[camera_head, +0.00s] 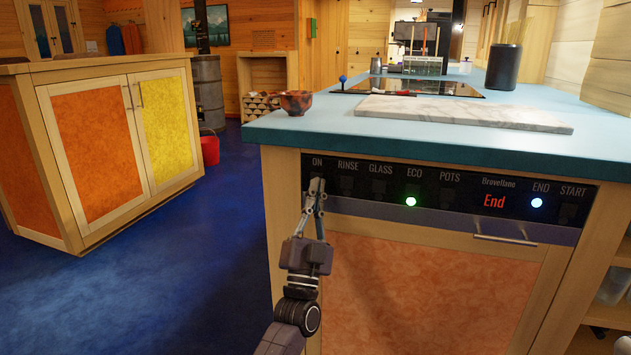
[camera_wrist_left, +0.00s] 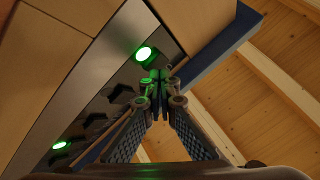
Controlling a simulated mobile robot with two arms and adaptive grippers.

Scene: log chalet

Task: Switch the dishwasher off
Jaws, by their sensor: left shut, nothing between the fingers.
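The dishwasher's dark control panel (camera_head: 458,190) runs under the blue worktop in the head view, above an orange door (camera_head: 420,290). Its labels read ON, RINSE, GLASS, ECO, POTS, END and START. The display (camera_head: 494,201) shows a red "End". The ECO light (camera_head: 411,202) is green and the END light (camera_head: 537,203) is white-blue. My left gripper (camera_head: 317,186) is shut and empty, pointing up in front of the ON button, which it hides. In the left wrist view, a green light (camera_wrist_left: 145,53) glows beside the fingertips (camera_wrist_left: 156,76); I cannot tell whether they touch the panel.
The blue worktop (camera_head: 290,130) overhangs the panel just above my gripper. It carries a bowl (camera_head: 296,102), a marble board (camera_head: 465,113) and a dark cylinder (camera_head: 504,66). A metal handle (camera_head: 505,239) sticks out at the door's upper right. Blue floor (camera_head: 190,270) is clear on the left.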

